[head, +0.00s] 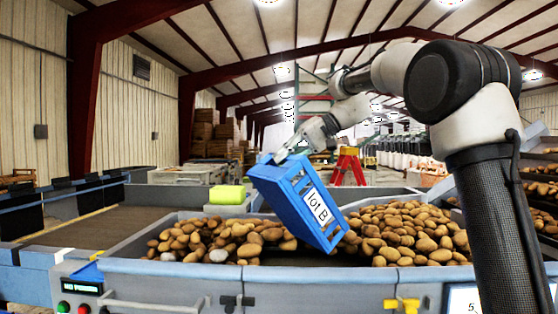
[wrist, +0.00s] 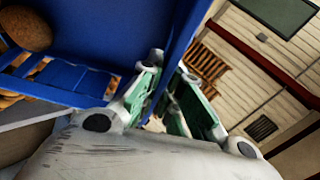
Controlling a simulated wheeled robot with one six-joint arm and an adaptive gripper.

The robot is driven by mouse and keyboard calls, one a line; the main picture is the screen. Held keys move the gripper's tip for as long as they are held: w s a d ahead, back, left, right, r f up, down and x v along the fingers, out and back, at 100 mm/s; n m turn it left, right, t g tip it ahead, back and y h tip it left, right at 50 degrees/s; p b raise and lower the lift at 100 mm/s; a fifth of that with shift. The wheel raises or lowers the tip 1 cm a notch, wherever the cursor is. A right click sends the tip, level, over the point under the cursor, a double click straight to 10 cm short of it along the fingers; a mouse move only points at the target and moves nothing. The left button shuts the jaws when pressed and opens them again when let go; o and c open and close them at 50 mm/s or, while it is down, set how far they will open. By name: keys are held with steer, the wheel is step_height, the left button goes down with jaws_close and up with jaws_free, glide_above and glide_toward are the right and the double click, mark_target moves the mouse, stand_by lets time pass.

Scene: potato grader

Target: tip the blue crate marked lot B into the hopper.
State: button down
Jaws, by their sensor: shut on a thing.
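The blue crate marked lot B (head: 290,190) hangs steeply tilted above the grey hopper (head: 255,275), its label facing me. My gripper (head: 290,152) is shut on the crate's upper edge; in the wrist view the fingers (wrist: 172,88) pinch the blue crate wall (wrist: 110,30). Potatoes (head: 405,230) lie heaped in the hopper to the right of the crate, and more (head: 220,240) lie to its left. The crate's lower corner hangs in front of the potatoes; I cannot tell whether it touches them.
A yellow-green block (head: 227,194) sits at the hopper's back edge. A dark conveyor belt (head: 110,226) runs at the left. A control box with a display (head: 82,287) and a yellow latch (head: 402,305) are at the front. A red stepladder (head: 348,165) stands behind.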

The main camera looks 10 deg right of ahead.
steer(key=w+d+r+m+y, duration=0.1)
steer(key=w+d+r+y, duration=0.1)
steer(key=d, duration=0.7)
steer(key=shift+w+r+g+y, duration=0.35)
steer(key=shift+w+y, duration=0.4)
steer(key=shift+y, duration=0.35)
steer(key=shift+d, duration=0.1)
steer(key=w+d+f+m+y, duration=0.1)
steer(key=w+d+y, duration=0.2)
steer(key=d, duration=0.5)
steer(key=shift+w+d+m+y, duration=0.2)
steer(key=shift+m+y, duration=0.1)
steer(key=shift+f, duration=0.1)
step_height(320, 180, up, 5)
steer(key=s+a+f+n+h, duration=0.1)
steer(key=s+a+h, duration=0.2)
steer(key=a, duration=0.6)
steer(key=s+a+f+n+h, duration=0.1)
steer(key=s+a+h, duration=0.3)
steer(key=a, duration=0.6)
steer(key=shift+s+f+n+t+h, duration=0.35)
steer(key=shift+n+t+h, duration=0.1)
steer(key=shift+h, duration=0.35)
steer(key=shift+a, duration=0.1)
